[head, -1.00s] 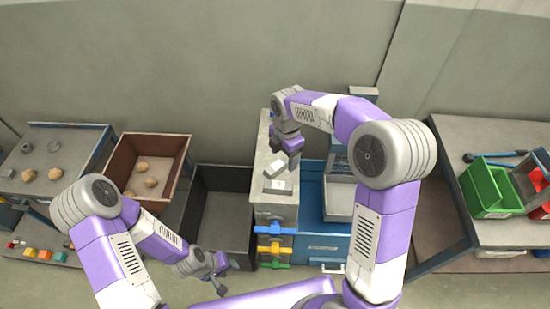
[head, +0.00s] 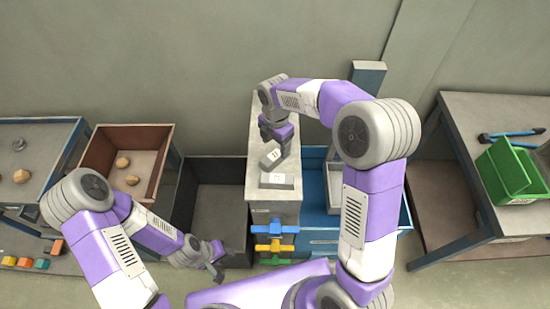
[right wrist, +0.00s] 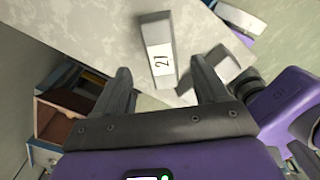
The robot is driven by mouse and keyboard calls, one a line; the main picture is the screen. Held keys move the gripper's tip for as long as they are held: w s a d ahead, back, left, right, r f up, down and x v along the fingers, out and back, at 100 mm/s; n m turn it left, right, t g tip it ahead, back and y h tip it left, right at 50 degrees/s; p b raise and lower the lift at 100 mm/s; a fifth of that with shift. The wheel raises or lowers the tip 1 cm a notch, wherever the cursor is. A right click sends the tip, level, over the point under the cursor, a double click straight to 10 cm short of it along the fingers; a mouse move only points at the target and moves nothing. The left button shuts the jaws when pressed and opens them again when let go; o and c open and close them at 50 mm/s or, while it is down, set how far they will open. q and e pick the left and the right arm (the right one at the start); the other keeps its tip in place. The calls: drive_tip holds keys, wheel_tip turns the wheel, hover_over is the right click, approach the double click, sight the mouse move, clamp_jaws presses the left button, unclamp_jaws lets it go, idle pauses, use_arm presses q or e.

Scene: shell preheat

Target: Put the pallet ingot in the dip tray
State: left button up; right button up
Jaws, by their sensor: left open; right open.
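Two grey ingots with white labels lie on the top of a grey stand (head: 258,192). The nearer ingot (head: 277,181) lies flat near the front end, and the farther ingot (head: 271,158) sits at an angle. My right gripper (head: 276,142) is open, just above the farther one. In the right wrist view, an ingot marked with a number (right wrist: 159,50) shows between the open fingers, lengthwise, apart from both. My left gripper (head: 214,264) is open and empty, low in front of the dark bin. I cannot tell for certain which container is the dip tray.
A dark open bin (head: 180,207) stands left of the stand, then a brown box (head: 100,150) holding round tan lumps. A blue unit (head: 314,210) stands right of the stand. A green bin (head: 511,170) sits on the right table (head: 470,110). Valve handles (head: 275,246) stick out in front.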

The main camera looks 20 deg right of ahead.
sight(275, 155)
drive_tip(key=f, duration=0.3)
drive_tip(key=shift+s+a+b, duration=0.15)
drive_tip(key=shift+s+b, duration=0.05)
drive_tip(key=shift+b, duration=0.15)
drive_tip(key=shift+f, duration=0.6)
drive_tip(key=shift+r, duration=0.1)
clamp_jaws()
drive_tip(key=shift+w, duration=0.1)
